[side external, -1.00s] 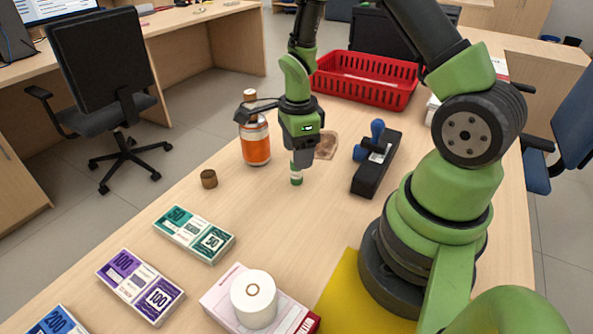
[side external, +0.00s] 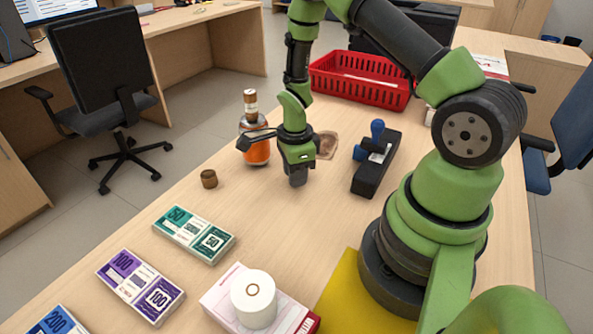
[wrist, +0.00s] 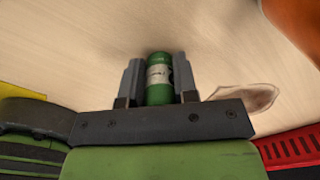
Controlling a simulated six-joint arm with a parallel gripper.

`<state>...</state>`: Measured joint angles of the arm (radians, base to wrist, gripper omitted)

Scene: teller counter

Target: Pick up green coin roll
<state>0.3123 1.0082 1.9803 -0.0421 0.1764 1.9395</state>
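The green coin roll (wrist: 159,78) is a short green cylinder with a white band. In the wrist view it lies between the two fingers of my gripper (wrist: 159,72), with a finger close along each side. Whether the fingers press on it or leave a thin gap, I cannot tell. In the side view my gripper (side external: 298,181) points down, low over the counter, and hides the roll.
A black stamp-like device with a blue knob (side external: 370,178) is to the right. A red basket (side external: 355,92) stands behind. Banknote bundles (side external: 193,234) lie front left.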

